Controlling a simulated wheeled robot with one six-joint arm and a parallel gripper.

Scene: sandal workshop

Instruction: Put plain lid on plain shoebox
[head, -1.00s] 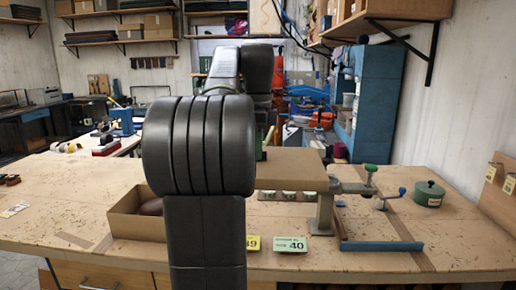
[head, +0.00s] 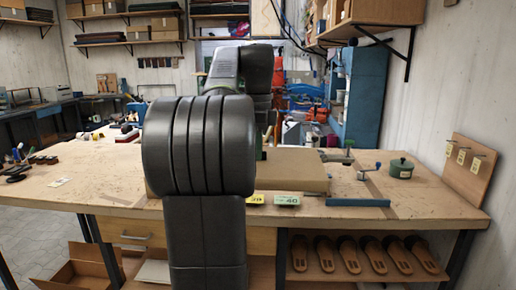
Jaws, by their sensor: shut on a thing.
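The plain lid (head: 300,166) is a flat brown cardboard piece. It shows to the right of my arm, in front of the back part of the workbench, and hangs from my gripper (head: 262,149). The gripper is mostly hidden behind my dark arm; only a bit of it shows at the lid's left end, where it is shut on the lid. The plain shoebox (head: 149,189) is almost wholly hidden behind my arm; only a brown sliver shows at the arm's left edge, on the bench.
Several sandals (head: 349,255) lie on the shelf below. An open carton (head: 85,268) stands lower left.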

